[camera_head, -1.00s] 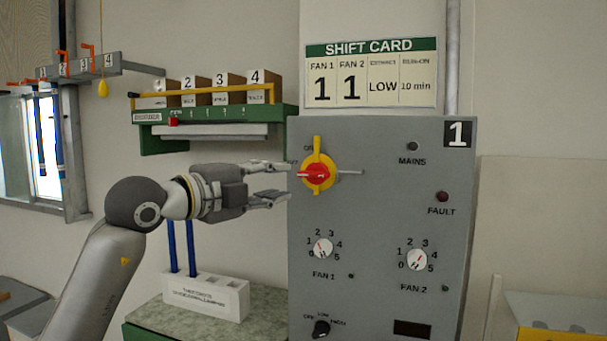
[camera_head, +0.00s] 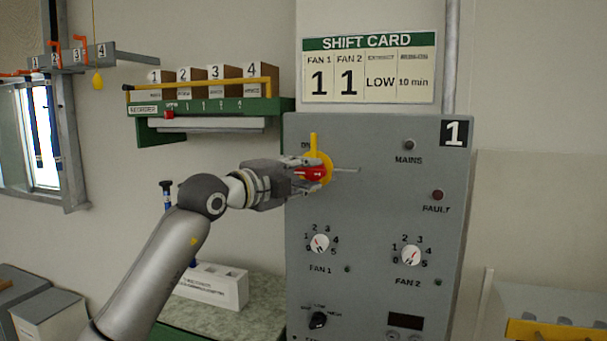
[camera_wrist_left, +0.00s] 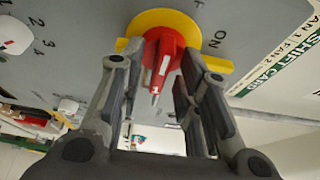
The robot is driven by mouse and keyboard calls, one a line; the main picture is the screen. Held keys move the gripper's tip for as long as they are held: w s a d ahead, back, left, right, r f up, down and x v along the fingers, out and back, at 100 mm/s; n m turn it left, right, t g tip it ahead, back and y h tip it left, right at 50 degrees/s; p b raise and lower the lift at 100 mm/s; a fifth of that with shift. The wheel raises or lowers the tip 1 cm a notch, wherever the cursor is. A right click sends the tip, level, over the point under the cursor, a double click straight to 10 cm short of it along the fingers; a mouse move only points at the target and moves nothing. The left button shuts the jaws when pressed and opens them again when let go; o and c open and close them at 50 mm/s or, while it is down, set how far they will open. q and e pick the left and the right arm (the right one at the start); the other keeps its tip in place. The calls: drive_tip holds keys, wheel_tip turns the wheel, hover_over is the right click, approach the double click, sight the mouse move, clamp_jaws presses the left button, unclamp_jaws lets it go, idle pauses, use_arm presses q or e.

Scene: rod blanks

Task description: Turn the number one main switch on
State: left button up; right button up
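The main switch is on the grey panel marked 1 (camera_head: 380,215), at its upper left. It has a red handle (camera_head: 313,173) on a yellow plate (camera_head: 314,141). The handle lies about level, its end toward the left, away from the ON mark at the top. My left gripper (camera_head: 308,174) is at the switch. In the left wrist view its two fingers (camera_wrist_left: 160,75) stand open on either side of the red handle (camera_wrist_left: 163,52); small gaps seem to show, and contact is unclear. The MAINS lamp (camera_head: 409,145) looks dark. My right gripper is not in view.
Below the switch are the FAN 1 knob (camera_head: 320,243), the FAN 2 knob (camera_head: 411,255) and a black selector (camera_head: 318,320). A green shelf (camera_head: 215,107) with numbered boxes hangs left of the panel. A white block (camera_head: 213,286) stands on a bench below my arm.

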use_arm(q)
clamp_jaws()
idle(0.3)
drive_tip(key=m, duration=0.2)
drive_tip(key=m+y, duration=0.1)
drive_tip(key=shift+r+m+g, duration=0.2)
drive_tip(key=shift+m+g, duration=0.2)
drive_tip(key=shift+m+y+b, duration=0.35)
drive_tip(key=shift+m+y, duration=0.35)
drive_tip(key=shift+m, duration=0.2)
drive_tip(key=shift+g, duration=0.3)
drive_tip(key=shift+o, duration=0.9)
unclamp_jaws()
drive_tip(key=shift+d, duration=0.1)
